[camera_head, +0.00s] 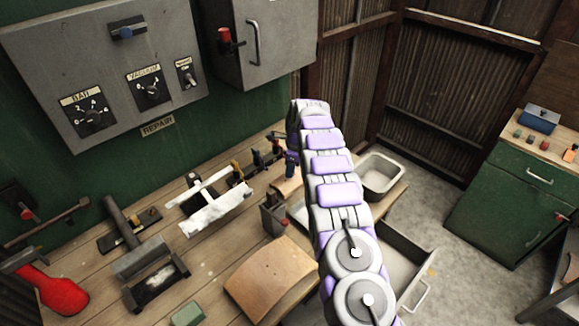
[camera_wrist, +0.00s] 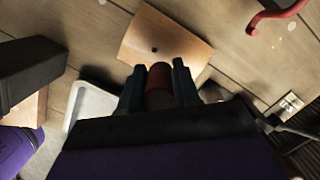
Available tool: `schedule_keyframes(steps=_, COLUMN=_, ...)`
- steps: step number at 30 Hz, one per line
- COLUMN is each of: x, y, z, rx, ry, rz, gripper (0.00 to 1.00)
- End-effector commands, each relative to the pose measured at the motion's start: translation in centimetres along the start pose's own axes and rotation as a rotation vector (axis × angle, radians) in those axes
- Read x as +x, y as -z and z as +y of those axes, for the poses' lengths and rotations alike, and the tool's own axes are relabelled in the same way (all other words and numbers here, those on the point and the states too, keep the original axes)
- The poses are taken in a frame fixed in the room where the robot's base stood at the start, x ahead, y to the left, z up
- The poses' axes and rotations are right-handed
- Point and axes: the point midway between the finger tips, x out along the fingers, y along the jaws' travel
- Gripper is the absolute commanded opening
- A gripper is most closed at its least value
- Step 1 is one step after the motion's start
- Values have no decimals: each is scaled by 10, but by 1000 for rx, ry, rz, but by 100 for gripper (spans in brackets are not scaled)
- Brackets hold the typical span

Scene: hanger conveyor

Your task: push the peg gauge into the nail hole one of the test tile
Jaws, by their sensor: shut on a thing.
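The test tile (camera_wrist: 180,40) is a flat tan plate on the wooden bench, with one dark nail hole (camera_wrist: 154,49) showing in the wrist view. In the head view a tan piece that looks like it (camera_head: 284,190) lies beneath my gripper (camera_head: 291,172), partly hidden by my arm. In the wrist view my gripper (camera_wrist: 158,88) is shut on the peg gauge (camera_wrist: 159,77), a reddish-brown round piece between the two dark fingers. The gauge is just on the near side of the hole, which stays visible. The gauge's tip is hidden, so contact with the tile cannot be told.
A white tray (camera_wrist: 92,104) lies beside the tile, with a dark box (camera_wrist: 30,70) farther left. A red hooked thing (camera_wrist: 268,18) is at upper right. A large curved brown tile (camera_head: 268,280), a grey container (camera_head: 273,218) and tools crowd the bench. A metal basin (camera_head: 381,178) stands right.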

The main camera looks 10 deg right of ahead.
Motion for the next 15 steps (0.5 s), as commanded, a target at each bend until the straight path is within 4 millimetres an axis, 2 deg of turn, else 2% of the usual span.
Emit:
schedule_keyframes(steps=6, x=1, y=-10, z=2, rx=-6, ry=3, rz=8, gripper=5)
schedule_keyframes(steps=15, x=-2, y=7, z=-2, rx=-1, ry=-1, rz=-6, gripper=5)
